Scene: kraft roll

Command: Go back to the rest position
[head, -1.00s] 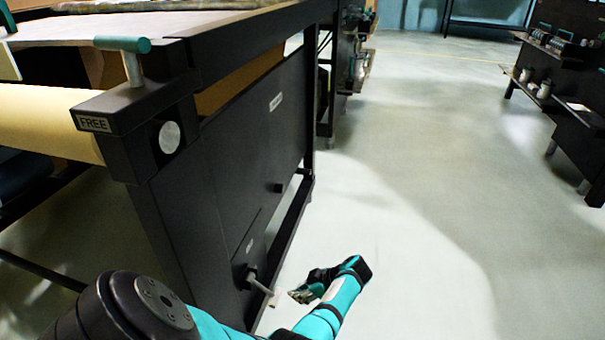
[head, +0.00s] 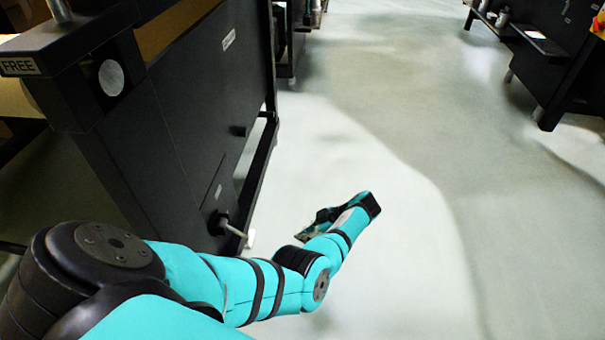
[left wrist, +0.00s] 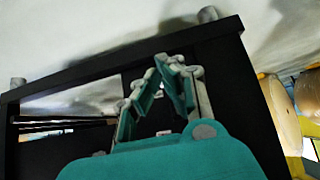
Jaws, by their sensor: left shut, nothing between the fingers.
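My left gripper (head: 309,232) is low over the pale floor, to the right of the black machine's side panel (head: 195,125). In the left wrist view its two fingers (left wrist: 160,72) meet at the tips, with nothing held between them. A grey pedal or lever (head: 232,228) sticks out from the low part of the machine, left of the gripper and apart from it. My right gripper is in neither view.
The black machine stands close on the left, with a FREE label (head: 20,66) and a kraft roll (head: 18,100). Black benches (head: 545,55) stand at the upper right. The floor (head: 400,210) between them is clear.

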